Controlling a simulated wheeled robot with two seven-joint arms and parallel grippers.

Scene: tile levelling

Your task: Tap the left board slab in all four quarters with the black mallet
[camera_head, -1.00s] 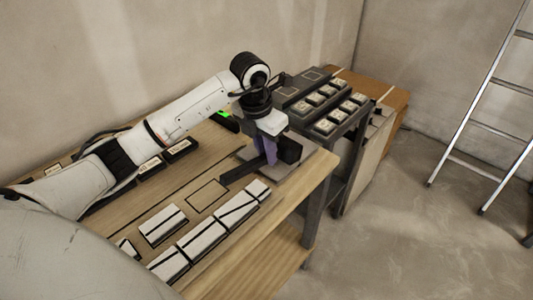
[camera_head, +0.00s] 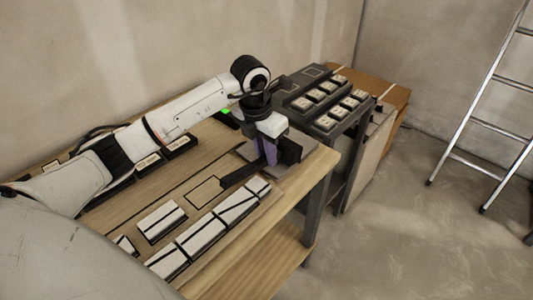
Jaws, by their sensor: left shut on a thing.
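My left gripper (camera_head: 268,151) is at the far right end of the wooden bench, pointing down. It is shut on the black mallet, whose dark handle (camera_head: 236,176) slants down to the left. The mallet's black block head (camera_head: 290,150) is just right of the fingers. A grey slab surface (camera_head: 296,170) shows under and around the mallet, mostly hidden by it and my gripper. I cannot tell whether the head touches the slab. My right gripper is not in view.
Several white tile pieces (camera_head: 200,237) with dark gaps lie along the bench's front edge (camera_head: 245,233). A thin rectangular outline (camera_head: 204,191) is on the bench. A dark rack (camera_head: 326,122) of small light blocks stands beyond. A ladder (camera_head: 493,97) leans at the right.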

